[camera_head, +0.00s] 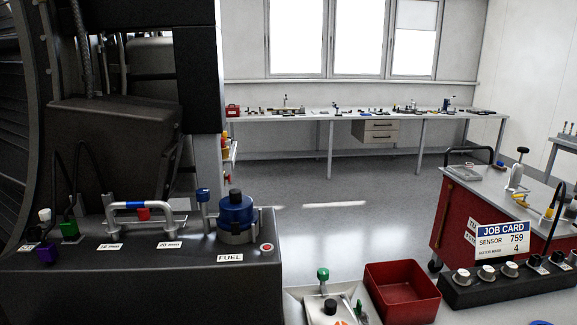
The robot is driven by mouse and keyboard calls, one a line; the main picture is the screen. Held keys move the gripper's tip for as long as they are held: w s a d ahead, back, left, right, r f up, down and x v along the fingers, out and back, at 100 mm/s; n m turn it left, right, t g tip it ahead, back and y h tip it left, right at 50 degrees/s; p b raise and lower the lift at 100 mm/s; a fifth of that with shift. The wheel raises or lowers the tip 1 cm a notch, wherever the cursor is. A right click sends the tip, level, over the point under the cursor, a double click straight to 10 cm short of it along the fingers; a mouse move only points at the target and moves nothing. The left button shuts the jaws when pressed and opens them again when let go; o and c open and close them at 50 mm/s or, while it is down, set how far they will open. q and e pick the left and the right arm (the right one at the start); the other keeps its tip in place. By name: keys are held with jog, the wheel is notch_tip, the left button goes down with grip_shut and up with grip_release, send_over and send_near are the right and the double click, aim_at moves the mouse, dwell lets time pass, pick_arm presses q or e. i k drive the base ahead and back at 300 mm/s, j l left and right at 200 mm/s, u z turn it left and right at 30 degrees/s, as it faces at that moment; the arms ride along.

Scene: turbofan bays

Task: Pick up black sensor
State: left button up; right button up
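Neither of my grippers is in view. I cannot single out the black sensor for certain. A black block (505,286) at the lower right carries a row of several round silver pieces with dark tops. Small dark pieces (536,261) sit at its right end, too small to identify. A job card (502,241) above the block reads "SENSOR 759" with a 4 below. At the far left, green (69,230) and purple (46,252) connectors with black cables are on the dark engine housing (140,285).
A blue-capped fuel unit (236,212) stands on the housing. A red open bin (402,292) is beside a pale tray (295,296) holding several parts. A red cart (452,215) stands right. A long bench (300,116) lines the back. The middle floor is clear.

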aim_at(32, 233)
jog(key=u, duration=1.4)
jog(key=j+z, duration=0.1)
